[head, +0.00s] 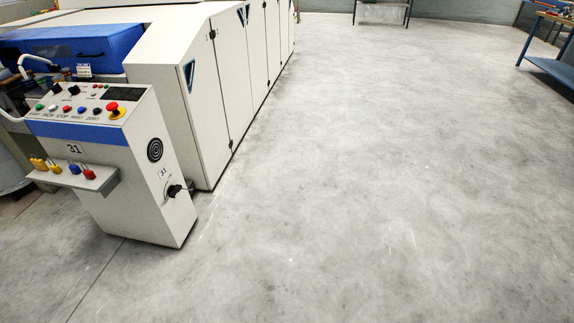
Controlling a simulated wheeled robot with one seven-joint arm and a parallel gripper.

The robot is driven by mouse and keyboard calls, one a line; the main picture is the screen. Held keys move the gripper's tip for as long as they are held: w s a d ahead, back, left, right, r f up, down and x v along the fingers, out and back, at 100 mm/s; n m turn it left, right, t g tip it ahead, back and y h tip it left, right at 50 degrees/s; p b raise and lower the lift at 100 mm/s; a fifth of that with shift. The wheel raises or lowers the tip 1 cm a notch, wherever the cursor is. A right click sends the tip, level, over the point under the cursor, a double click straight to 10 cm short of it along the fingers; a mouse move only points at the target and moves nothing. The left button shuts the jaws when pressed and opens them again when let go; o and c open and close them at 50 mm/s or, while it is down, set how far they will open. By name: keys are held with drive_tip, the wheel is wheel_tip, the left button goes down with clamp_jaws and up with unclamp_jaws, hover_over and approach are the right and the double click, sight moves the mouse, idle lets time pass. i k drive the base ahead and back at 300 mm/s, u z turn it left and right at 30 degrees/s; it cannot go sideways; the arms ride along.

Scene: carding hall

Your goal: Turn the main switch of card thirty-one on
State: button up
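The control console of card thirty-one (110,195) stands at the left in the head view, white with a blue band and the number 31 on its front. A black rotary switch (174,190) sits low on its right side face, under a small label reading 31. It looks like the main switch; its on or off position is too small to tell. The top panel has several coloured buttons, black knobs and a red emergency stop button (116,109) on a yellow base. My gripper is not in view.
A small shelf on the console holds several coloured padlocks (74,169). The long white carding machine (220,80) runs back behind the console. Grey floor (380,200) is clear at centre and right. A blue workbench (550,65) stands far right, another table (382,12) at the back.

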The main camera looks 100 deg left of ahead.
sight(173, 191)
drive_tip(key=u, duration=4.05)
drive_tip(key=i, duration=1)
drive_tip(key=u, duration=0.15)
drive_tip(key=k, duration=0.3)
drive_tip(key=z, duration=0.35)
